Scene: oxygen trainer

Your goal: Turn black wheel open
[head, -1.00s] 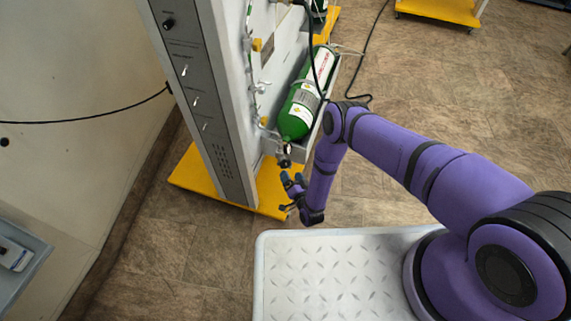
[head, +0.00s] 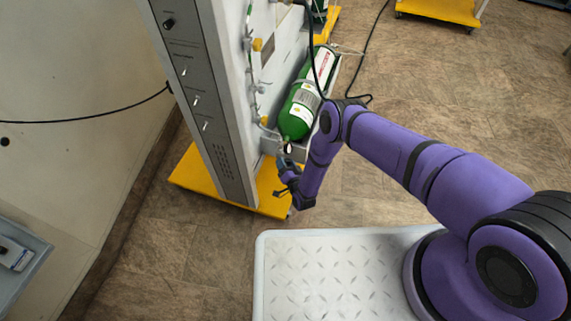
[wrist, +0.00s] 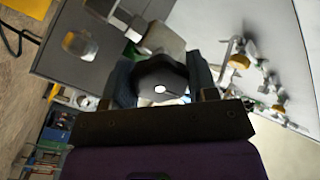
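The black wheel (wrist: 160,82) shows in the wrist view as a dark, rounded knob with a pale spot at its centre. It lies between the two blue fingers of my gripper (wrist: 161,78), one on each side. Whether the fingers press on it or only stand around it, I cannot tell. In the head view my gripper (head: 287,165) is at the lower end of the green oxygen cylinder (head: 303,105) and mostly covers the wheel there.
The grey trainer panel (head: 205,110) stands on a yellow base (head: 190,172) left of the cylinder. Yellow-capped fittings and thin tubing (head: 257,45) run along the panel beside it. A black hose (head: 371,50) lies on the floor behind. Brown floor is open right of the cylinder.

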